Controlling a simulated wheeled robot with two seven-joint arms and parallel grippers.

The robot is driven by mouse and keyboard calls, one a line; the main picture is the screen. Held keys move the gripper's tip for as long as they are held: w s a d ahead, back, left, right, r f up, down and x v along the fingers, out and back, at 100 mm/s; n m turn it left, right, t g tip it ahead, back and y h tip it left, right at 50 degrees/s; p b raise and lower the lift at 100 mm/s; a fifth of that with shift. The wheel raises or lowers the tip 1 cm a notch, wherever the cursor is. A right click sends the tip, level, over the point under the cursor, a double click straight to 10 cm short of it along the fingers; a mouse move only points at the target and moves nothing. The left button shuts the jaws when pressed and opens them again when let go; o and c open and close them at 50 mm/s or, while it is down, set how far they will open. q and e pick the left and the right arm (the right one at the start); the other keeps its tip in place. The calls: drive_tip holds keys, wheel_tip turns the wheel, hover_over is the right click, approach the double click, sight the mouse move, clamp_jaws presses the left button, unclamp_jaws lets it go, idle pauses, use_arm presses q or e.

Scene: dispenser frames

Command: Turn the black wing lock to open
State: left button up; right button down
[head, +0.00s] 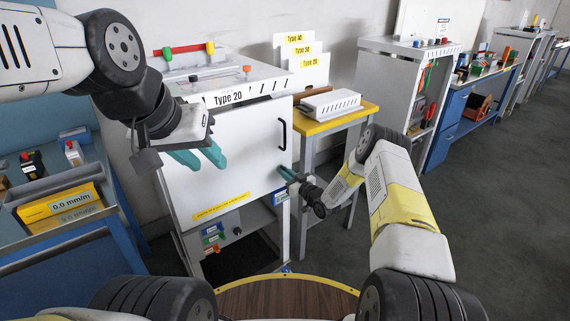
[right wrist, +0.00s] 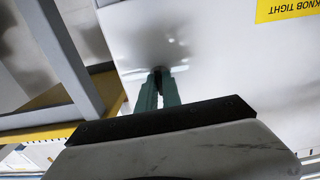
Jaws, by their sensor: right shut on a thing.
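The white cabinet door (head: 225,165) of the Type 20 dispenser is closed, with a black handle (head: 282,133) near its right edge. My right gripper (head: 283,172) is at the door's right edge, below the handle. In the right wrist view its teal fingers (right wrist: 158,80) are shut on a small dark part at the door face, the black wing lock (right wrist: 157,73). The fingers hide most of the lock, so its turn angle cannot be told. My left gripper (head: 207,162) hangs empty before the door, its teal fingers apart.
A yellow-topped stand (head: 345,118) with a white box (head: 331,104) is right of the cabinet. A blue cart (head: 60,215) with a yellow box (head: 62,207) is at the left. A round wooden top (head: 285,301) is in front. Floor at the right is clear.

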drive_tip(key=shift+f+m, duration=0.1)
drive_tip(key=shift+m, duration=0.2)
drive_tip(key=c, duration=1.5)
unclamp_jaws()
drive_tip(key=shift+d, duration=0.1)
drive_tip(key=v, duration=0.7)
drive_tip(key=shift+s+d, duration=0.2)
drive_tip(key=shift+s, duration=0.1)
